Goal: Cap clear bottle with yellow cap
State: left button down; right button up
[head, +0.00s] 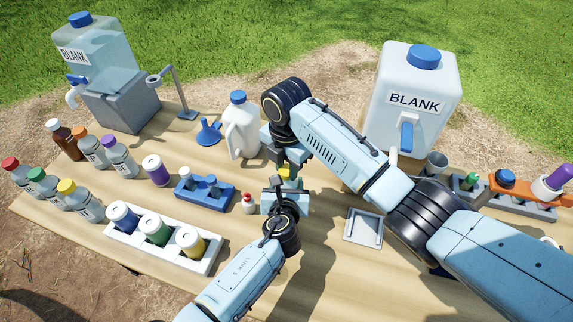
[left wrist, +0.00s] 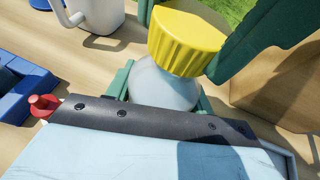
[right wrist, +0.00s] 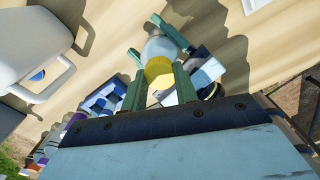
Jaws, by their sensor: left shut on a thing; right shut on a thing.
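The clear bottle (left wrist: 160,88) stands upright between the green fingers of my left gripper (head: 285,190), which is shut on it. The yellow cap (left wrist: 187,40) sits at the bottle's top, in line with it and seeming to touch it. My right gripper (head: 287,168) comes from above and is shut on the cap. The right wrist view shows the cap (right wrist: 159,72) between the near fingers and the bottle (right wrist: 160,48) beyond it, between the left fingers. The cap hides the bottle's neck, so I cannot tell how tightly it sits. In the head view the grippers mostly hide both.
A white jug (head: 241,133) and blue funnel (head: 208,131) stand behind. A small red-capped bottle (head: 248,203) and blue rack (head: 205,194) are left of my grippers. A white rack (head: 150,245) holds capped jars at front left. A square tray (head: 362,225) lies right.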

jog(key=m, duration=1.3)
jog(key=shift+m, duration=0.4)
jog(key=m, duration=0.6)
jog(key=shift+a+m, duration=0.1)
jog(key=shift+m, duration=0.2)
jog(key=m, duration=0.6)
jog(key=shift+m, duration=0.3)
jog(key=o, duration=1.1)
jog(key=shift+c, duration=0.2)
